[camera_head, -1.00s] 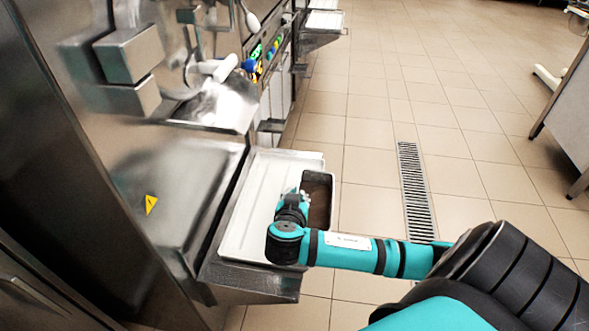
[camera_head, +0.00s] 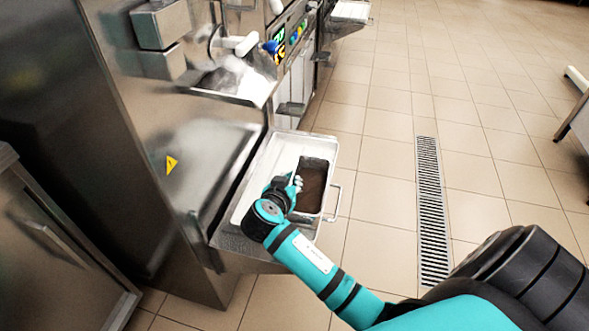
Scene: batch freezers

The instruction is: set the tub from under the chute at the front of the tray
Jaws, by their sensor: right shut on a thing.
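The metal tub (camera_head: 312,188) with brown contents is at the aisle side of the white tray (camera_head: 262,172), over or on its right part. I cannot tell whether its base rests on the tray. My right gripper (camera_head: 295,189) is shut on the tub's left wall, and the gripper and wrist hide part of the tub and the tray's near part. The machine's chute (camera_head: 236,80) is up and left of the tray, with no tub in front of it. My left gripper is not in view.
The freezer's steel front (camera_head: 200,170) stands close on the left. A wire handle (camera_head: 335,204) sticks out on the aisle side beside the tub. A steel cabinet (camera_head: 60,250) is at the lower left. The tiled floor with a drain grate (camera_head: 430,200) is open on the right.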

